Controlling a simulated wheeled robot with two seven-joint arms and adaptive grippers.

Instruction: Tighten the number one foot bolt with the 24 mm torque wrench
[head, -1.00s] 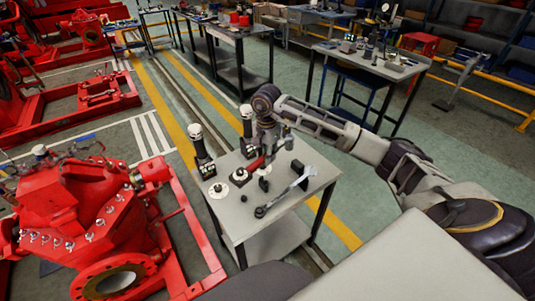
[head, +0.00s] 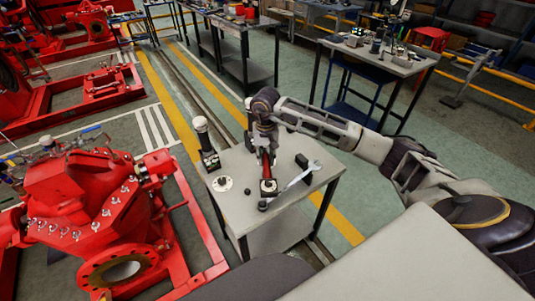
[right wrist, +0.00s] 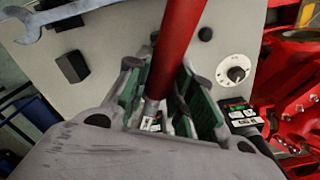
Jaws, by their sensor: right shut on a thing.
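A red-handled bar tool (head: 267,168), which looks like the torque wrench, is in my right gripper (head: 266,140) above the small grey cart. In the right wrist view, the red shaft (right wrist: 181,42) runs between the green-padded fingers of my right gripper (right wrist: 172,88), which are shut on it. Its size marking is not readable. The red pump (head: 85,200) stands on its red base frame (head: 188,215) left of the cart. I cannot tell which bolt is the number one foot bolt. My left gripper is out of view.
The cart top (head: 240,210) carries a silver open-ended spanner (head: 300,182), a black block (head: 302,162), a white dial disc (head: 222,184) and a small black knob (head: 247,191). A black tool with a white top (head: 204,140) stands at its left edge. Workbenches stand behind, with open floor between.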

